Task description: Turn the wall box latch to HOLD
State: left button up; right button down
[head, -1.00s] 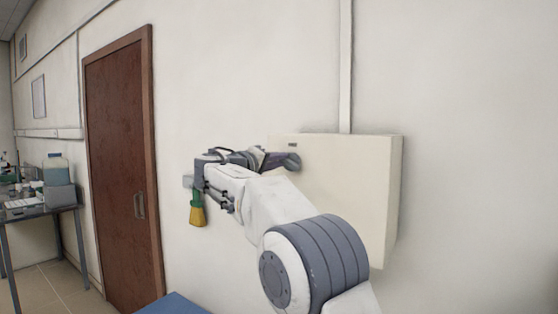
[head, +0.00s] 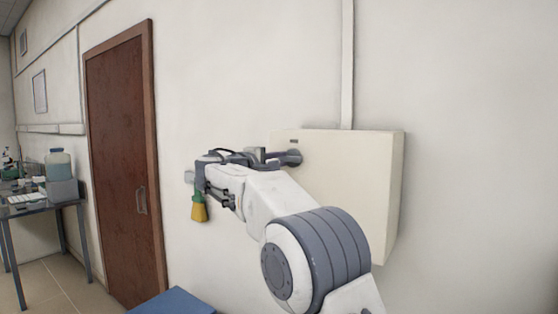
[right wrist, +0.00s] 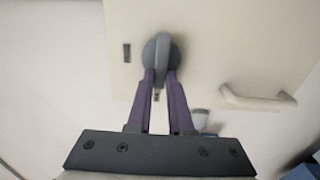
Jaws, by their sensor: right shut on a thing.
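The wall box (head: 350,185) is a cream box on the wall, partly hidden by my right arm in the head view. Its latch (head: 291,157) is a grey round knob near the upper left of its front. In the right wrist view the latch (right wrist: 161,50) shows a raised grip bar that runs up and down the picture. My right gripper (right wrist: 160,80) has its purple fingers shut on that bar from both sides. It is seen side-on in the head view (head: 274,158). My left gripper is not in view.
A small dark label (right wrist: 127,52) lies left of the latch, and a pale handle (right wrist: 256,101) sits to its right. A brown door (head: 125,165) and a bench (head: 45,208) stand left. A blue surface (head: 172,302) is below.

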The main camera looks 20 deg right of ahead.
jog(key=c, duration=0.8)
grip_release()
jog(key=b+v, duration=0.3)
jog(key=v, duration=0.7)
jog(key=shift+s+a, duration=0.2)
